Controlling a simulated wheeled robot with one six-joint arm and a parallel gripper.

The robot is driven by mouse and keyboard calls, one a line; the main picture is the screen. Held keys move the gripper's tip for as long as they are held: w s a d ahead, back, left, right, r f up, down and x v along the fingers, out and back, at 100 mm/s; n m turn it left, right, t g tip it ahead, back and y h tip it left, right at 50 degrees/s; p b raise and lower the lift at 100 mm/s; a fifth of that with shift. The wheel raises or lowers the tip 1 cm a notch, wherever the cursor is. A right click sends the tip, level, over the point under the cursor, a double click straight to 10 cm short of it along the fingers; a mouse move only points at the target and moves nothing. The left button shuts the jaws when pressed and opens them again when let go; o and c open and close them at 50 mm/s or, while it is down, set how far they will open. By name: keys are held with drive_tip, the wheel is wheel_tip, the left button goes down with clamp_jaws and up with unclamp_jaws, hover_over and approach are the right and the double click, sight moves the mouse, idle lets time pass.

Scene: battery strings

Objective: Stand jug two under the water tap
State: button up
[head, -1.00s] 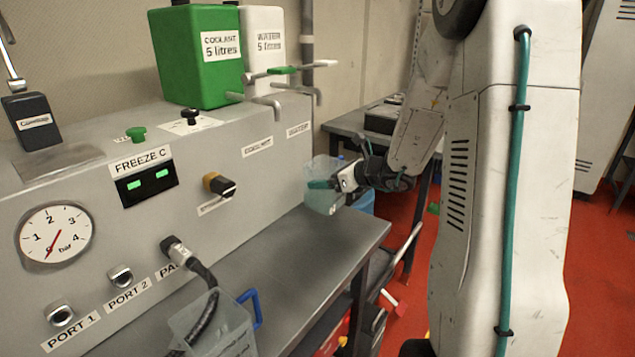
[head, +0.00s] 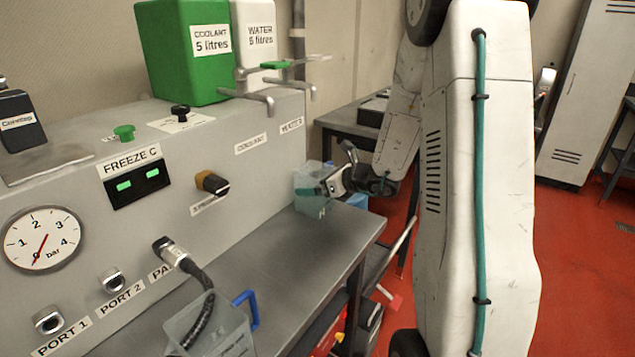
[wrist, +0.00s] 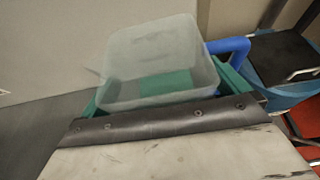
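A clear jug (head: 311,204) is at the far end of the bench, below and in line with the water tap (head: 311,92). Its number is not readable, so I cannot tell if it is jug two. My gripper (head: 318,190) is shut on this jug, with teal fingers at its sides. In the wrist view the jug (wrist: 150,55) looks empty, with a blue handle (wrist: 232,46) to its right. I cannot tell whether its base touches the bench. A second clear jug (head: 222,335) with a blue handle stands at the near front, a dark hose hanging into it.
The steel bench (head: 285,255) is clear between the jugs. The coolant tap (head: 262,100) is left of the water tap, under the green coolant tank (head: 180,60) and white water tank (head: 257,50). A blue bin (wrist: 275,95) stands beyond the bench end. The panel wall runs close behind.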

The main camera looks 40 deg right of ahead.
drive_tip(key=shift+r, duration=0.25)
drive_tip(key=v, duration=1.1)
drive_tip(key=s+a+r+n+g+y, duration=0.1)
drive_tip(key=s+a+r+n+g, duration=0.15)
drive_tip(key=a+n, duration=0.4)
drive_tip(key=s+a+r+n+g+y, duration=0.1)
drive_tip(key=s+a+r+n+g, duration=0.15)
drive_tip(key=s+a+n, duration=0.4)
drive_tip(key=s+a+r+n+g+y, duration=0.1)
drive_tip(key=a+n+g, duration=0.3)
drive_tip(key=a, duration=0.5)
drive_tip(key=s+r+n+g+h, duration=0.2)
drive_tip(key=s+n+h, duration=0.5)
drive_tip(key=s+n, duration=0.8)
drive_tip(key=shift+s+a+h, duration=0.2)
drive_tip(key=shift+a+h, duration=0.1)
